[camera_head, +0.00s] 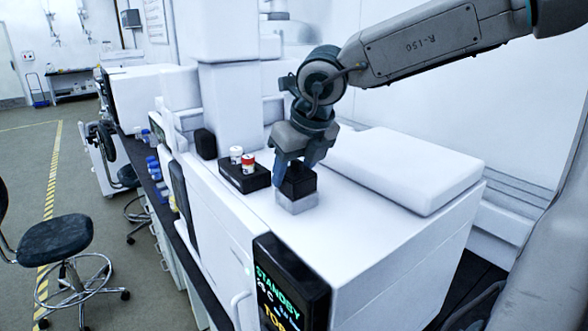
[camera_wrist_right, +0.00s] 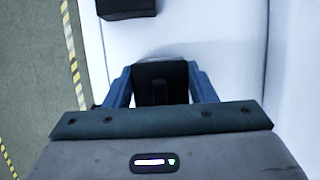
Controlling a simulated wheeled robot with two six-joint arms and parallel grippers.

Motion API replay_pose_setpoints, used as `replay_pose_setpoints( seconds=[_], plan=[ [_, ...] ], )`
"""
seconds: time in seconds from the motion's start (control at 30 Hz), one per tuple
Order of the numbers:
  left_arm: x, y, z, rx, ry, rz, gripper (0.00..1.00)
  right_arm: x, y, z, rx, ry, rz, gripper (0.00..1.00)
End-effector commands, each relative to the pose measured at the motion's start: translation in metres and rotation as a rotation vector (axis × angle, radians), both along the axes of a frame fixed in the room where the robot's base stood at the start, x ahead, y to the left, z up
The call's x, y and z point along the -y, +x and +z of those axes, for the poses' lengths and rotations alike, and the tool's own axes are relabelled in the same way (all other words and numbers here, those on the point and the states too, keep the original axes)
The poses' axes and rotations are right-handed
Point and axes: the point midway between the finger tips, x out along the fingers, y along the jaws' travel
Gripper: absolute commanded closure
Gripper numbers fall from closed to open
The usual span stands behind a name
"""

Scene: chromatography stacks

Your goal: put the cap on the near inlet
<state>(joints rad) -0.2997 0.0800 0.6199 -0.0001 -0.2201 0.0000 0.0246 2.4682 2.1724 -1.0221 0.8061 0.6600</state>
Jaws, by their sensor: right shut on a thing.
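The cap (camera_head: 298,184) is a black block between the fingers of my right gripper (camera_head: 300,171), which is shut on it. Right below the cap is the near inlet (camera_head: 298,203), a low light-grey block on the white top of the machine. The cap appears to rest on the inlet, roughly lined up with it; I cannot tell whether it is fully seated. In the right wrist view the black cap (camera_wrist_right: 152,82) shows between the two blue fingers of the right gripper (camera_wrist_right: 160,76), and the inlet is hidden beneath it. My left gripper is not in view.
A black rack (camera_head: 240,179) with two small vials, one white and one red-and-white, stands left of the inlet. A raised white cover (camera_head: 405,168) lies to the right, and a white column (camera_head: 228,110) rises behind. The machine top (camera_head: 375,235) in front is clear.

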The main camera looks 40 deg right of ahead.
Motion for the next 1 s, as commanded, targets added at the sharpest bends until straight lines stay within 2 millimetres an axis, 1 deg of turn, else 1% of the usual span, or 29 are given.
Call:
replay_pose_setpoints(
  seconds=[0.27,0.6,1.0],
  plan=[
    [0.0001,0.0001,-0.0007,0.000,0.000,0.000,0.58,0.0000,0.0000,-0.0003,0.000,0.000,0.000,0.71],
    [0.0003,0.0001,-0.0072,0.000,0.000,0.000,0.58,0.0001,0.0001,-0.0013,0.001,-0.001,0.001,0.71],
    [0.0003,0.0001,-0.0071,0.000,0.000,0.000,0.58,0.0001,0.0000,-0.0005,0.000,0.000,0.000,0.71]
  ],
)
